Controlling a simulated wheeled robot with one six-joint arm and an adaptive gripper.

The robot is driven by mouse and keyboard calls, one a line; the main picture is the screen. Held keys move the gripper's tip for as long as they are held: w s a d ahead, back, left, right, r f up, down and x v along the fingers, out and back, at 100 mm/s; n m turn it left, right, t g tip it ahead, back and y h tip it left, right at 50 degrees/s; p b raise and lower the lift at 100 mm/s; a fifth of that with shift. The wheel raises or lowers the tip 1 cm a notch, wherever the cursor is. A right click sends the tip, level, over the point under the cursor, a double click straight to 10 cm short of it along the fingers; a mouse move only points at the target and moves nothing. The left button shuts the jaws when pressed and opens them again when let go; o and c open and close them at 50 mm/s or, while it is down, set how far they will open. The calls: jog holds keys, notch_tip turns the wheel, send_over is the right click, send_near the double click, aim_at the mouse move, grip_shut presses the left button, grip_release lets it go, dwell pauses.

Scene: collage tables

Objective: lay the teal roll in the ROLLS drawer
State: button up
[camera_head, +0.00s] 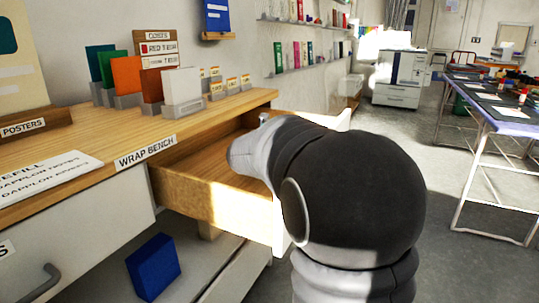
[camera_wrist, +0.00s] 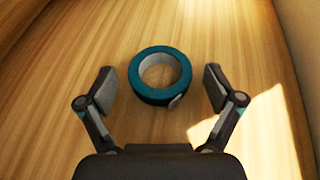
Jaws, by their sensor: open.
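The teal roll (camera_wrist: 145,92) is a ring with a pale inner core. In the wrist view it lies flat on the wooden floor of the open drawer (camera_wrist: 60,60). My gripper (camera_wrist: 160,88) is open, with one finger on each side of the roll and a gap to both. In the head view the open drawer (camera_head: 215,193) sticks out from under the bench labelled WRAP BENCH. My arm reaches over it and hides the gripper, the roll and the drawer's front. No ROLLS label is readable.
The bench top (camera_head: 120,148) holds colored cards in stands (camera_head: 125,78) and a paper sheet (camera_head: 45,175). A blue box (camera_head: 153,267) stands on the shelf below. Another table (camera_head: 500,110) stands at the right, with open floor between.

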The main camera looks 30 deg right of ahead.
jog(key=shift+r, duration=0.2)
jog(key=shift+s+a+r, duration=0.15)
jog(key=shift+s+a, duration=0.05)
jog(key=p+v, duration=0.1)
jog(key=v, duration=1)
jog(key=shift+s+a, duration=0.15)
jog(key=shift+s, duration=0.05)
jog(key=shift+r, duration=0.1)
